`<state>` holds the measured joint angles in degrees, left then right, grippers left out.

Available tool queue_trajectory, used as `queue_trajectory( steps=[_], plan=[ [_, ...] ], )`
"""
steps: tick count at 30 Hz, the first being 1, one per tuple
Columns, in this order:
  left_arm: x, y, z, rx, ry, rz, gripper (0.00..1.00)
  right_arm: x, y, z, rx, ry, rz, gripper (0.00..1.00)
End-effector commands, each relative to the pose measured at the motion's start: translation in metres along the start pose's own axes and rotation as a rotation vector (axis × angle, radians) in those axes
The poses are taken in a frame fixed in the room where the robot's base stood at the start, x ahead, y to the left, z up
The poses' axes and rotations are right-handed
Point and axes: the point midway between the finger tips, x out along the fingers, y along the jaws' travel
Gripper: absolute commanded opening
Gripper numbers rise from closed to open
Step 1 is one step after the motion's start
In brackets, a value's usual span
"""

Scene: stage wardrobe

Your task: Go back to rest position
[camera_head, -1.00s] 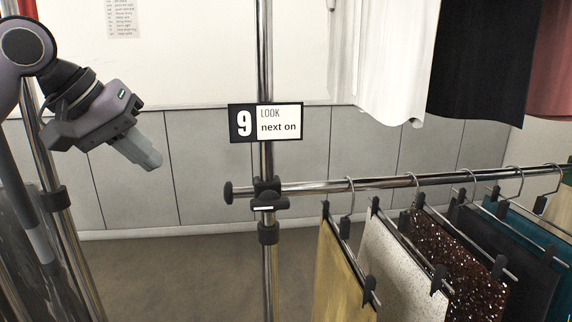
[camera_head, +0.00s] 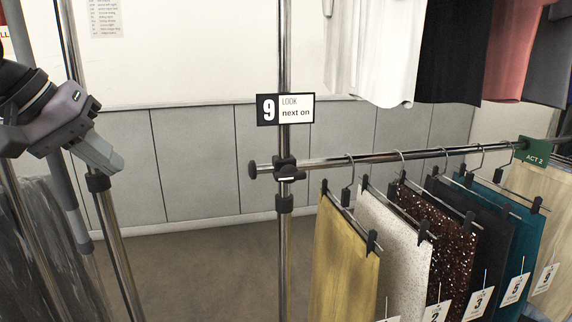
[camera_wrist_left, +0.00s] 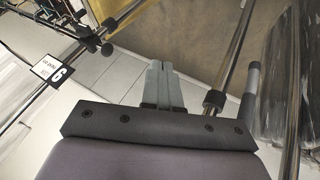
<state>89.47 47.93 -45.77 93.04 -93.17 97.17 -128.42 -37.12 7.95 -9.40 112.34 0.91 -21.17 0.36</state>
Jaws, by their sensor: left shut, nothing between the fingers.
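My left gripper (camera_head: 112,165) is at the left of the head view, in the air in front of the chrome posts, with its grey fingers together and nothing in them. The closed fingers also show in the left wrist view (camera_wrist_left: 158,68), pointing away over the floor and wall panels. My right gripper is not in view.
A chrome rail (camera_head: 400,156) on the right holds several hanging pieces, including a gold one (camera_head: 345,260) and a white speckled one (camera_head: 393,240). A sign "9 LOOK next on" (camera_head: 285,109) is on the middle post. Floor (camera_head: 200,270) between the posts is clear.

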Motion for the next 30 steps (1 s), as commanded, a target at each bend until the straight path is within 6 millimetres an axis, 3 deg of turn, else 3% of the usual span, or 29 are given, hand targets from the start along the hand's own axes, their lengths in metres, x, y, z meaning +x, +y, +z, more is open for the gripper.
queue_trajectory(
  steps=[3,9,18,24,30],
  plan=[
    [0.033,0.022,0.018,-0.093,-0.095,0.120,0.00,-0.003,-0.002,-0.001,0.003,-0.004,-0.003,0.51],
    [0.079,0.064,0.057,-0.348,-0.308,0.358,0.00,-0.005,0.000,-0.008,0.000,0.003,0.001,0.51],
    [0.115,0.121,0.112,-0.980,-0.796,0.692,0.00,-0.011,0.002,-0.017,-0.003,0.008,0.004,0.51],
    [0.124,0.131,0.124,-1.497,-1.170,0.831,0.00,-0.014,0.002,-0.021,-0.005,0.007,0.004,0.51],
    [0.143,0.111,0.124,-2.060,-1.564,0.899,0.00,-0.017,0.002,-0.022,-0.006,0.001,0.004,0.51]
  ],
)
